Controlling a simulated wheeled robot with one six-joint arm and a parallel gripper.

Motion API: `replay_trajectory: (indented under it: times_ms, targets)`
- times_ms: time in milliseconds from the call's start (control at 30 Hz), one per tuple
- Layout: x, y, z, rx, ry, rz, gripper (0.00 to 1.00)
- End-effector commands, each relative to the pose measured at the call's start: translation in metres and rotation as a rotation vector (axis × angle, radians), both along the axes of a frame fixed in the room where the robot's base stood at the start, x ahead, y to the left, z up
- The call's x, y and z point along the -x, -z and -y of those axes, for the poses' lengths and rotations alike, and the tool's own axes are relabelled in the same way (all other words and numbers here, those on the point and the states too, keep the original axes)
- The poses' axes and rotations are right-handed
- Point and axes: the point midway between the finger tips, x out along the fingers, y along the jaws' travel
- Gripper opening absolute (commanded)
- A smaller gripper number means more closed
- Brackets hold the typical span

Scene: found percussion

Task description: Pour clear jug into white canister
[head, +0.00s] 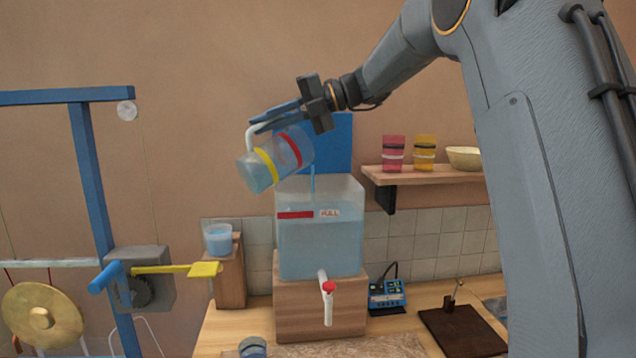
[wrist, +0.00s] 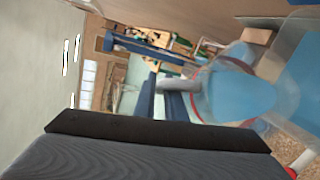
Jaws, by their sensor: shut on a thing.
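The clear jug (head: 272,160) has a yellow and a red band and holds pale blue liquid. It is tilted, base to the lower left and mouth to the upper right. My gripper (head: 257,122) is shut on its white handle (head: 252,133); blue fingers flank the handle (wrist: 175,85) in the wrist view. A thin blue stream (head: 313,183) falls from the mouth into the translucent whitish canister (head: 320,245) below. The canister has a red mark and a "FULL" label; its blue liquid stands just under that mark.
The canister stands on a wooden block (head: 320,310) with a red-handled white tap (head: 327,300). A small cup (head: 218,238) stands on a block to the left. A frame with a gong (head: 42,316) is further left. A shelf (head: 425,176) with cups is at right.

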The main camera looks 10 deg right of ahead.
Motion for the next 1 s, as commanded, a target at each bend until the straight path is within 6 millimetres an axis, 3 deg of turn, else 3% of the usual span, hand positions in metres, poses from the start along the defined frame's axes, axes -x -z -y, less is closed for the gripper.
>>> replay_trajectory:
  times_ms: [1000]
  targets:
    - [-0.0014, -0.0022, 0.0051, -0.060, -0.003, -0.031, 0.00]
